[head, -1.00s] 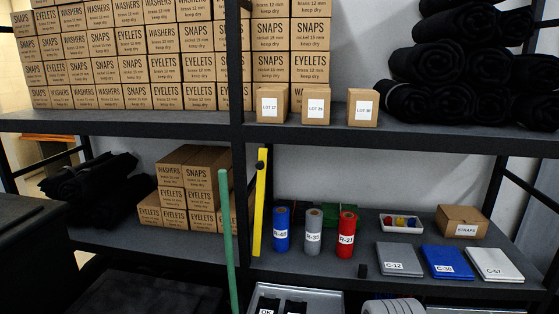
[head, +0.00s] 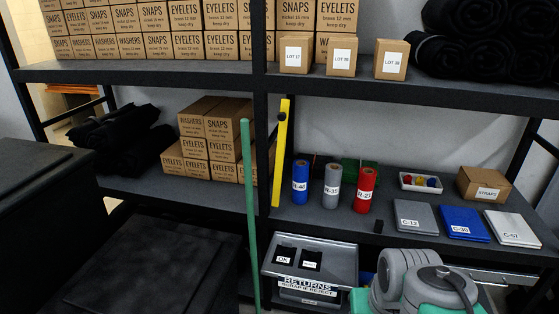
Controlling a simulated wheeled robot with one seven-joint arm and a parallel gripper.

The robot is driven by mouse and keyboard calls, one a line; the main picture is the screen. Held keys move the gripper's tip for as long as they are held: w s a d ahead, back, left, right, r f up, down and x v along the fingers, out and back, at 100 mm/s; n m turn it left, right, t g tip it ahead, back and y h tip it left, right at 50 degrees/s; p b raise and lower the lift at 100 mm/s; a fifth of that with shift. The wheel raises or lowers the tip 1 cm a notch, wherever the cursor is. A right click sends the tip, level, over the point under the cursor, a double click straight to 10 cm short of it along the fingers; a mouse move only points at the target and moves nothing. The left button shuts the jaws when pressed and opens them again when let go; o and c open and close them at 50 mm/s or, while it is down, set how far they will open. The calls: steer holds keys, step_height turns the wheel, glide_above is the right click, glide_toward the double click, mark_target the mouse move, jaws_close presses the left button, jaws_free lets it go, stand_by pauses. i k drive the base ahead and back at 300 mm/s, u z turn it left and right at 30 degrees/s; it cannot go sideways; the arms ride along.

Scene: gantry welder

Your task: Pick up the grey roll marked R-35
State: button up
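The grey roll marked R-35 (head: 332,186) stands upright on the lower shelf (head: 300,222), between a blue roll marked R-48 (head: 300,183) on its left and a red roll marked R-21 (head: 365,190) on its right. Narrow gaps separate the three rolls. Part of my arm (head: 430,285), grey and green, shows at the bottom right, below and in front of the shelf. Its gripper cannot be made out, so I cannot see its fingers. Nothing blocks the view of the grey roll.
A yellow bar (head: 281,150) and a green pole (head: 249,215) stand left of the rolls. A returns bin (head: 345,262) sits below. Binders, including a blue one (head: 464,223), a small parts tray (head: 420,182) and a straps box (head: 484,184) lie right. The upper shelf (head: 340,84) overhangs.

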mark_target(333, 170)
steer(key=z, duration=1.45)
steer(key=i, duration=1.85)
steer(key=u, duration=3.6)
steer(key=i, duration=0.5)
